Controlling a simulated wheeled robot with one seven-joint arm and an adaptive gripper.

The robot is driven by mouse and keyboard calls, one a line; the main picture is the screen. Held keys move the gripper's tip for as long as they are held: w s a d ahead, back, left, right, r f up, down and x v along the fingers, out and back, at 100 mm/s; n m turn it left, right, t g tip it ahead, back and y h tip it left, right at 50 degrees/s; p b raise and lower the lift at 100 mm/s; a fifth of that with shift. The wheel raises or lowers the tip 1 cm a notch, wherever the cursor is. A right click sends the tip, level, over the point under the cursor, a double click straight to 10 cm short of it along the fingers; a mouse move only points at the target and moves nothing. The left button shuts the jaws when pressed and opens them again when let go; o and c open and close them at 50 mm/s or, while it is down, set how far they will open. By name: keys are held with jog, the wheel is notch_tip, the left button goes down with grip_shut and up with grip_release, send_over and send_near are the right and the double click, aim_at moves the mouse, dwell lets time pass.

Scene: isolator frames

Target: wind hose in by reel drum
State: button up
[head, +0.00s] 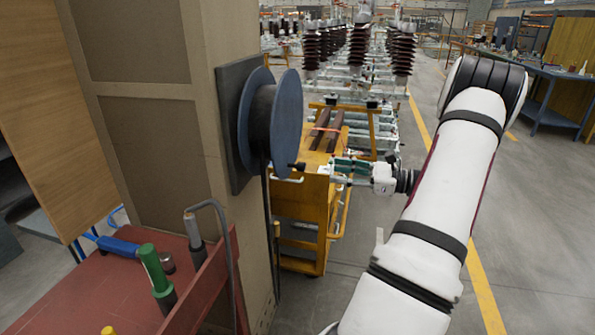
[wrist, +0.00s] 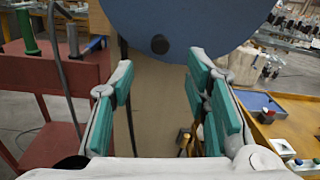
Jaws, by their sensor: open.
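The reel drum has a blue round flange (head: 288,122) and is mounted on a dark plate on the side of a tan cabinet. The flange (wrist: 180,18) fills the top of the wrist view. A black knob (wrist: 159,45) sticks out near its lower edge; it also shows in the head view (head: 298,167). The dark hose (head: 267,215) hangs straight down from the drum beside the cabinet. My gripper (head: 330,171) is open and empty, just right of the knob. In the wrist view its green-padded fingers (wrist: 160,82) are spread, with the knob ahead between and above the tips.
The tan cabinet (head: 205,130) stands at left behind the reel. A red cart (head: 85,292) with a green-handled tool (head: 152,268) is at lower left. A yellow cart (head: 299,205) stands behind my gripper. Dark ribbed insulators (head: 357,45) stand behind. Floor at right is clear.

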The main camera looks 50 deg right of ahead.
aim_at(302, 166)
jog(key=x, duration=1.1)
jog(key=shift+w, duration=0.1)
grip_shut()
